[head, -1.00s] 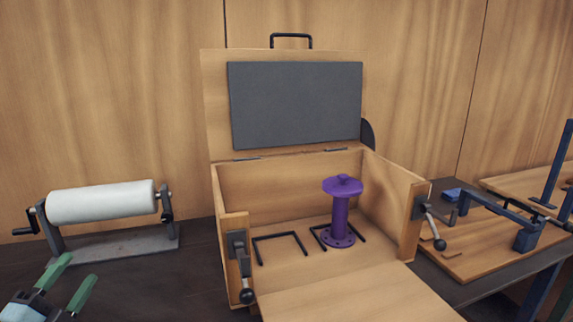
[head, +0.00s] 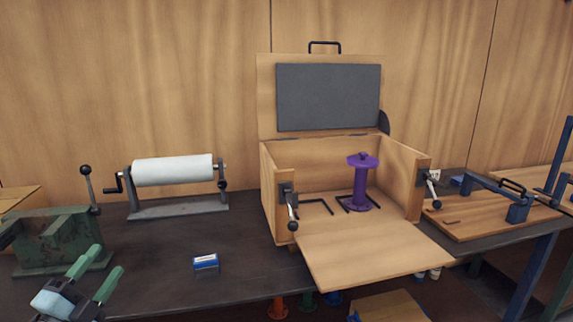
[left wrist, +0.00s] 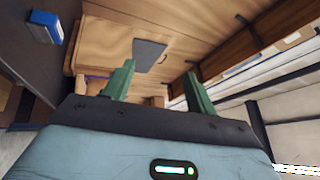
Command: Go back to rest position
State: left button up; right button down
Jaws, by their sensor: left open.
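The purple flanged pipe (head: 361,184) stands upright inside the open wooden box (head: 270,205), at the right part of its floor beside a black bracket. The box lid is up and the front flap is folded down. My left gripper (head: 99,271) is at the lower left of the head view, well left of the box and empty. Its two green fingers are apart. The left wrist view shows the same open fingers (left wrist: 156,85) with nothing between them. My right gripper is not in view.
A white roll (head: 172,170) on a stand is at the back left. A green machine (head: 55,238) with a lever stands at the left, close behind my left gripper. A small blue box (head: 206,264) lies on the dark table (head: 160,285). A wooden board (head: 480,222) is at the right.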

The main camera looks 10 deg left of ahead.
pick_arm(q)
jog(key=s+d+f+n+g+p, duration=0.1)
jog(key=s+d+f+n+g, duration=0.15)
jog(key=f, duration=0.55)
jog(key=s+d+f+n+g, duration=0.2)
jog(key=d+f+n, duration=0.15)
jog(key=f, duration=0.35)
jog(key=s+d+f+n+g+p, duration=0.1)
jog(key=s+d+f+n+g, duration=0.15)
jog(key=f, duration=0.55)
jog(key=s+d+f+n+g+h, duration=0.1)
jog(key=s+d+f+n+g, duration=0.1)
jog(key=s+d+f, duration=0.5)
jog(key=s+d+f+n+g+h+p, duration=0.1)
jog(key=s+d+f+n+g, duration=0.2)
jog(key=s+d+f, duration=0.3)
jog(key=s+d, duration=0.4)
jog(key=s, duration=0.1)
jog(key=shift+f+g+h, duration=0.35)
jog(key=shift+g+h, duration=0.05)
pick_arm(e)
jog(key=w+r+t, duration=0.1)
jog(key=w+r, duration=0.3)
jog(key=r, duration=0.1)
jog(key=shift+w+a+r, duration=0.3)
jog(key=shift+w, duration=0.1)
pick_arm(q)
jog(key=shift+s+n, duration=0.1)
jog(key=shift+n, duration=0.15)
